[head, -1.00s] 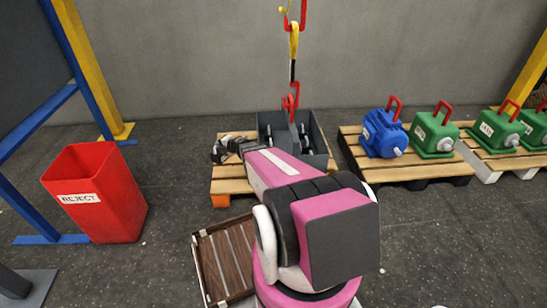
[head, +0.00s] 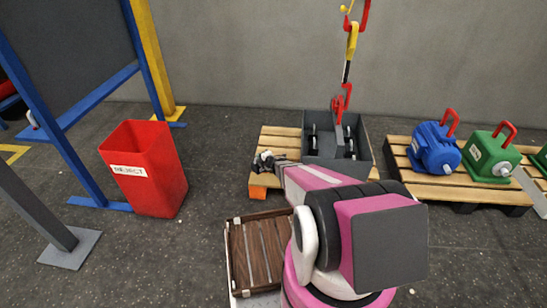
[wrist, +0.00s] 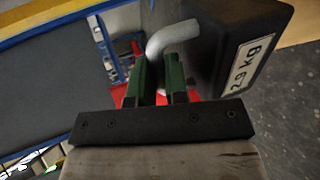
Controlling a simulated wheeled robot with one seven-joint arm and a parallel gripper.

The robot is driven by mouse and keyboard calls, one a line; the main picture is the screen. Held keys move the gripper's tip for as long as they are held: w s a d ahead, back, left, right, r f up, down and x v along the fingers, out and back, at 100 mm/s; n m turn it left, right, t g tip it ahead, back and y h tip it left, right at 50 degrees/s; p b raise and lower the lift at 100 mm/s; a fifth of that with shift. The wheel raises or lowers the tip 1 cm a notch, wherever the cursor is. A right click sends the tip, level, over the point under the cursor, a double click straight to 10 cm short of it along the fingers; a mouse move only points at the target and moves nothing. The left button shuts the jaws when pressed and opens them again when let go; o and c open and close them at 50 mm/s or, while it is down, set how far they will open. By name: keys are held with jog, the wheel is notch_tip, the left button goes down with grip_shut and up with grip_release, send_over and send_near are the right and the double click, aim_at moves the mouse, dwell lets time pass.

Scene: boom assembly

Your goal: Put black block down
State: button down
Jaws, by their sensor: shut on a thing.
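The black block (wrist: 235,40) fills the upper right of the wrist view. It has a white "2.9 kg" label and a bent grey metal handle (wrist: 178,33). My gripper (wrist: 158,72) has green fingers, which are shut on the handle beside the block. In the head view my arm reaches out toward the pallet, and its far end is small and dark. I cannot make out the block there.
A red REJECT bin (head: 150,180) stands at left, by a blue frame. A grey crate (head: 362,160) sits on a wooden pallet (head: 280,138) below a red hook (head: 341,103). A slatted brown tray (head: 236,262) is nearer. A blue motor (head: 436,150) and green units (head: 490,158) stand at right.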

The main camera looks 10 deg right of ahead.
jog(key=w+d+f, duration=0.4)
jog(key=w+f, duration=0.5)
jog(key=shift+d+f, duration=0.3)
jog(key=shift+f, duration=0.1)
jog(key=shift+w, duration=0.1)
dwell(0.3)
jog(key=c, duration=1.5)
grip_release()
jog(key=shift+f, duration=0.3)
jog(key=o, duration=0.4)
jog(key=shift+r, duration=0.15)
jog(key=v, duration=0.7)
jog(key=shift+s+d, duration=0.15)
jog(key=shift+s, duration=0.1)
